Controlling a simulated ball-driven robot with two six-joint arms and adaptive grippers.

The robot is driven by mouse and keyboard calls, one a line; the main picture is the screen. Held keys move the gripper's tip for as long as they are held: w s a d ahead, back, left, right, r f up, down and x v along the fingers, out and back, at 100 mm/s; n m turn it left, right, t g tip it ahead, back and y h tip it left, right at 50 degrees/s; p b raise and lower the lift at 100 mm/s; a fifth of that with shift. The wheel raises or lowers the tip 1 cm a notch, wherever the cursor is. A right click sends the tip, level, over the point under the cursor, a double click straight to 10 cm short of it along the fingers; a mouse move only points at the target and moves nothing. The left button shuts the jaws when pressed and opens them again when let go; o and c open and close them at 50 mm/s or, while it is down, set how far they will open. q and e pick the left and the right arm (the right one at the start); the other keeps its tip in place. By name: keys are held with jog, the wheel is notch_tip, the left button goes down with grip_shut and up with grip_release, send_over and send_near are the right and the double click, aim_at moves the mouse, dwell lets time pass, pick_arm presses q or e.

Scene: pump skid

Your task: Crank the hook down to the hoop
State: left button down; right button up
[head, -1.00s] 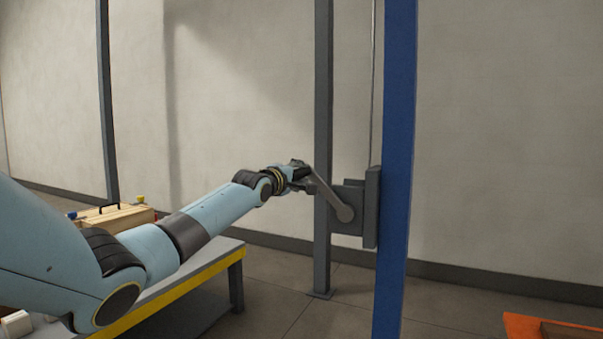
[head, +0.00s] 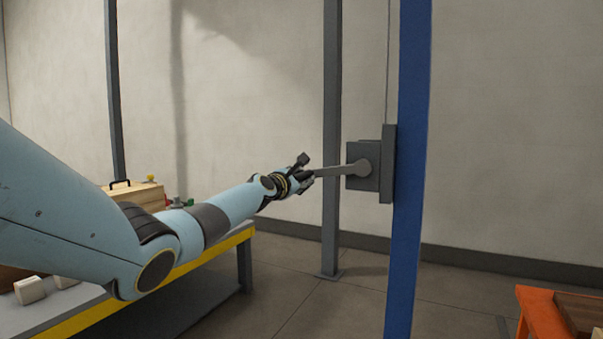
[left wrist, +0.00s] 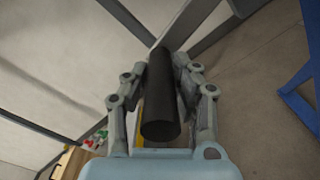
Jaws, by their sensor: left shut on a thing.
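The winch (head: 364,168) is a dark grey box fixed to the blue post (head: 409,180) in the head view. Its grey crank arm (head: 335,171) points left, nearly level, from the round hub. My left gripper (head: 304,177) is at the crank's outer end. In the left wrist view the black cylindrical crank handle (left wrist: 163,95) lies between the two fingers of my left gripper (left wrist: 165,88), which are shut on it. A thin cable (head: 388,60) runs up from the winch. The hook and the hoop are not in view. My right gripper is not in view.
A grey bench with a yellow edge (head: 180,276) stands at the lower left with a wooden toolbox (head: 140,193) on it. A grey post (head: 332,120) stands behind the crank.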

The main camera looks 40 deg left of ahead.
pick_arm(q)
jog(key=shift+w+d+f+n+b, duration=0.1)
jog(key=shift+d+f+n+b, duration=0.25)
jog(key=shift+f+n, duration=0.4)
jog(key=shift+d+f+n+b, duration=0.25)
jog(key=shift+f+n+b, duration=0.15)
jog(key=shift+f, duration=0.65)
jog(key=shift+w+d+f+n+b, duration=0.1)
jog(key=shift+d+f+n+b, duration=0.2)
jog(key=shift+f+n, duration=0.5)
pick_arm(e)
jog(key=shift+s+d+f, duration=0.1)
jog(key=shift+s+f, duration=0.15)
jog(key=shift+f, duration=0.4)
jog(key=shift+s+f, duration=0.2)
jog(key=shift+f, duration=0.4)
pick_arm(q)
jog(key=shift+f, duration=0.1)
jog(key=c, duration=1.1)
grip_release()
jog(key=shift+o, duration=0.2)
jog(key=shift+r, duration=0.2)
